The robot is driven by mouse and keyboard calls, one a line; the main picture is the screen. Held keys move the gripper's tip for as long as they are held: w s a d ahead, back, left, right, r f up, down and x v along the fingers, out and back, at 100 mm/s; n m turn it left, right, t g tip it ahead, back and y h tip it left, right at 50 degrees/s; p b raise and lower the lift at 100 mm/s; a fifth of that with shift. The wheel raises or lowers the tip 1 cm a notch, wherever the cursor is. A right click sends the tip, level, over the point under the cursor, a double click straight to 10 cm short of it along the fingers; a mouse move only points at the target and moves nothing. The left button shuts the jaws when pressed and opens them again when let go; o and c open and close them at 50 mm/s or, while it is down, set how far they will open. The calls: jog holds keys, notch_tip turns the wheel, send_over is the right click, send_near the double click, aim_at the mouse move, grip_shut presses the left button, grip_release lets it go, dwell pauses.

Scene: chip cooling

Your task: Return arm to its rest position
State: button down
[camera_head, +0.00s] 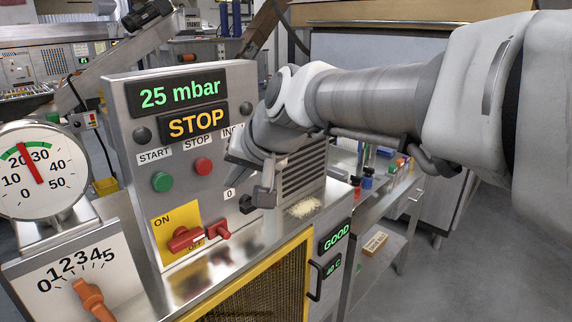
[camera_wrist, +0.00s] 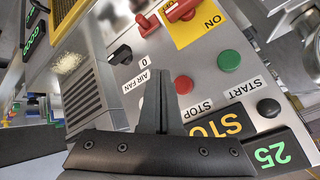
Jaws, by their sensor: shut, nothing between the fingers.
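My arm (camera_head: 375,98) reaches from the right side of the head view toward the control panel. My gripper (camera_head: 265,196) is in front of the panel's lower right, close to the black air fan knob (camera_head: 246,204). In the wrist view my gripper (camera_wrist: 157,78) is shut with nothing between its fingers. The fingertips there point toward the black knob (camera_wrist: 120,54) and the red switch handle (camera_wrist: 148,24). I cannot tell whether the gripper touches the panel. The arm hides part of the panel's right side.
The control panel (camera_head: 122,108) shows 25 mbar and STOP, with a green button (camera_head: 162,181) and a red button (camera_head: 202,166). A dial gauge (camera_head: 36,172) stands left. Pale chips (camera_head: 303,208) lie beside a grey vent (camera_head: 300,176). The floor at right (camera_head: 440,285) is clear.

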dwell(0.3)
jog(key=s+d+f+h, duration=0.3)
jog(key=s+d+f, duration=0.2)
jog(key=s+d, duration=0.4)
jog(key=s+d+f+m+h, duration=0.1)
jog(key=s+d+f+h, duration=0.2)
jog(key=s+d, duration=0.6)
jog(key=d+f, duration=0.2)
jog(key=d, duration=0.5)
jog(key=shift+d+g, duration=0.2)
jog(key=shift+g, duration=0.2)
jog(key=shift+s+a, duration=0.1)
jog(key=shift+a, duration=0.15)
dwell(2.3)
